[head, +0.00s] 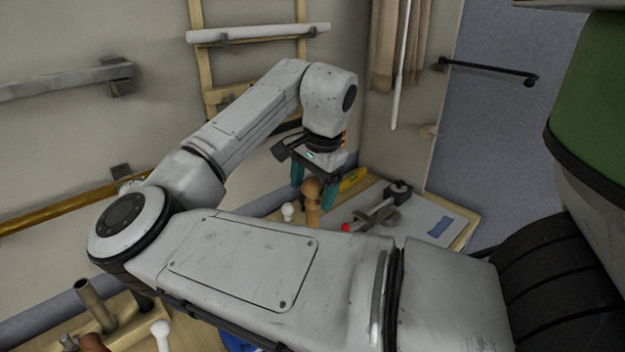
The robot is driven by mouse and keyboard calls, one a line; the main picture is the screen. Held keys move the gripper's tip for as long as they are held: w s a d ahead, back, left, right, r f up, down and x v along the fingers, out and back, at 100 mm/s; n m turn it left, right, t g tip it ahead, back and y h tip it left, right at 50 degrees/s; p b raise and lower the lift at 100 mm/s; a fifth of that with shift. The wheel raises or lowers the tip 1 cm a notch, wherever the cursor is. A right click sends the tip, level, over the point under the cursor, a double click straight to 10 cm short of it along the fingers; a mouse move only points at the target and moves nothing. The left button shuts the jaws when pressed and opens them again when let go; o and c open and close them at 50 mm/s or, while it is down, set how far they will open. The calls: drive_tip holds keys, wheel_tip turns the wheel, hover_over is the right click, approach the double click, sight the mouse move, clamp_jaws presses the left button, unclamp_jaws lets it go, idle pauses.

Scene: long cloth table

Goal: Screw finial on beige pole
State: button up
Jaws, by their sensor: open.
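My gripper (314,187) hangs over the far part of the table with its teal fingers pointing down and apart. A tan wooden finial (312,187) with a rounded head stands upright between the fingers. Beneath it shows a light brown upright piece (312,214), which may be the beige pole. I cannot tell whether the finial is seated on it or whether a finger touches it. My own arm hides the lower part of this piece and much of the table.
A white knob (288,211) stands just left of the gripper. A dark clamp-like tool (380,211), a red ball-shaped end (345,227) and a yellow level (353,179) lie to the right. A brown tube (96,305) and another white knob (160,331) stand at lower left.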

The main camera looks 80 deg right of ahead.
drive_tip(key=shift+r+n+p, duration=0.25)
drive_tip(key=shift+n+p, duration=0.1)
drive_tip(key=shift+n, duration=0.45)
drive_tip(key=n, duration=0.2)
drive_tip(key=shift+f+n+y, duration=0.25)
drive_tip(key=shift+n+y, duration=0.15)
drive_tip(key=n, duration=0.3)
drive_tip(key=shift+y, duration=0.3)
drive_tip(key=n, duration=0.4)
drive_tip(key=shift+n+y, duration=0.3)
drive_tip(key=shift+y, duration=0.1)
